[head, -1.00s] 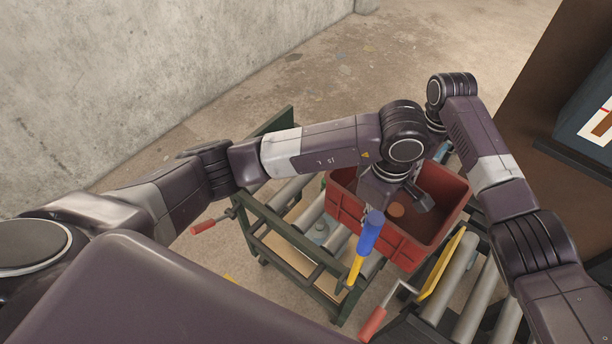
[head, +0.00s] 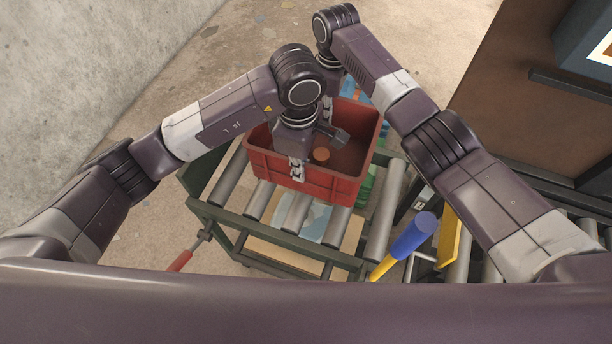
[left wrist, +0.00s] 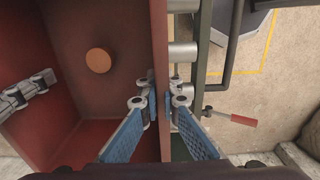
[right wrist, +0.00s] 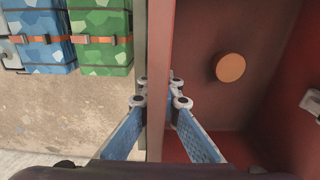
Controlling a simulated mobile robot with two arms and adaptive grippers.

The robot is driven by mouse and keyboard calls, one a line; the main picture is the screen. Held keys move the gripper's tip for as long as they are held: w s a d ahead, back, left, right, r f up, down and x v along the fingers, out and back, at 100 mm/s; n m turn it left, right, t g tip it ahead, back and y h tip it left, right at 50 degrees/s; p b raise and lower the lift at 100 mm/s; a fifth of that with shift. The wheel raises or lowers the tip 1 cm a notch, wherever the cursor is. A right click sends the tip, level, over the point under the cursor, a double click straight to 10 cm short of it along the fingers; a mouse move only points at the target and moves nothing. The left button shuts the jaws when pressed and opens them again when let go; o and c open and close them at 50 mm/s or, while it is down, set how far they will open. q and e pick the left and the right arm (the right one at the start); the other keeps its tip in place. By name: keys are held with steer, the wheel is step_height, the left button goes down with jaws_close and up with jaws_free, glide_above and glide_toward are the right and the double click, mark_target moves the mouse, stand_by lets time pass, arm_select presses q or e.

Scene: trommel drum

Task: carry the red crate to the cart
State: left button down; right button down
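The red crate (head: 335,188) is over the far part of the green-framed cart (head: 205,212); I cannot tell if it rests on the cart's rollers. An orange-brown disc (head: 321,154) is inside. My left gripper (head: 298,172) is shut on the near wall; in the left wrist view its fingertips (left wrist: 164,102) pinch the crate's rim (left wrist: 159,50). My right gripper (head: 327,108) is at the opposite wall, mostly hidden by my arm in the head view. In the right wrist view its fingertips (right wrist: 160,96) close on the rim (right wrist: 158,45).
A roller conveyor with a yellow strip (head: 448,236) is at the right. A blue-and-yellow handle (head: 411,235) stands near it. A red-handled crank (head: 181,260) juts from the cart's near left. Strapped blue (right wrist: 40,30) and green (right wrist: 102,38) packs lie beside the crate. A concrete wall (head: 70,70) is left.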

mark_target(301, 190)
arm_select(q)
steer(key=shift+f, duration=0.2)
arm_select(e)
steer(key=shift+a+f, duration=0.1)
steer(key=shift+f, duration=0.15)
